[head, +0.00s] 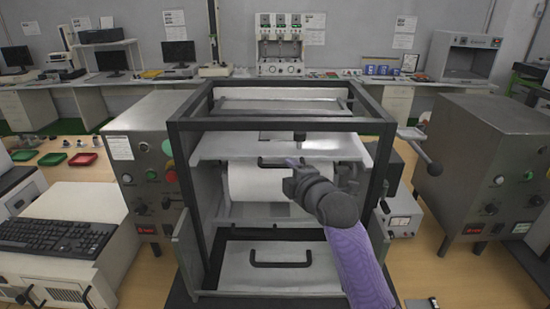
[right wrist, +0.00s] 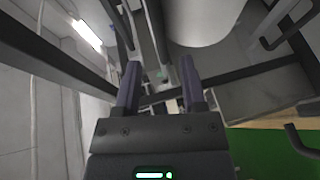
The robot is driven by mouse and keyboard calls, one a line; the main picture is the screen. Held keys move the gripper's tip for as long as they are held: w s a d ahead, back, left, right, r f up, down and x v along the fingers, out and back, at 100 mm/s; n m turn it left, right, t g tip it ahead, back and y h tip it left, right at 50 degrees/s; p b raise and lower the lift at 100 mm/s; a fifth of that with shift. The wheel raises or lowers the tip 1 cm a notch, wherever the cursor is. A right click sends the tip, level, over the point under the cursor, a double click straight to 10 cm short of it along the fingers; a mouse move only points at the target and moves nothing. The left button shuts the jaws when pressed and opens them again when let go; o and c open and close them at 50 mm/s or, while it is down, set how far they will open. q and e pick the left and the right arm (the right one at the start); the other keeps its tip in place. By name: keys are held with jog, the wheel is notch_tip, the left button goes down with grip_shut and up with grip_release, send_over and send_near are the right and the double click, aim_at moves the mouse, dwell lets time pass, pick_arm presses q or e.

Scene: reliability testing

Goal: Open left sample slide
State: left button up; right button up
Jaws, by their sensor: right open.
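A black-framed machine (head: 180,128) stands in the middle of the head view. Its front shows an upper pale panel (head: 225,148) with a black handle (head: 268,161), a white cylinder (head: 250,185) behind, and a lower grey panel (head: 240,272) with a black handle (head: 280,264). I cannot tell which part is the left sample slide. My right gripper (head: 290,178) is in front of the upper panel, near the right end of its handle. In the right wrist view its two fingers (right wrist: 160,82) are apart with nothing held between them. My left gripper does not show.
A grey control box (head: 140,150) stands close on the left and another (head: 485,165) on the right. A keyboard (head: 55,236) lies on a white unit at left. A small meter box (head: 404,212) sits right of the frame. The frame's bars surround my right gripper's space.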

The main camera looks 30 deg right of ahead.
aim_at(279, 165)
jog(key=x, duration=0.7)
jog(key=shift+w+f+b, duration=0.15)
jog(key=shift+b, duration=0.25)
jog(key=c, duration=0.7)
jog(key=shift+f, duration=0.1)
grip_shut()
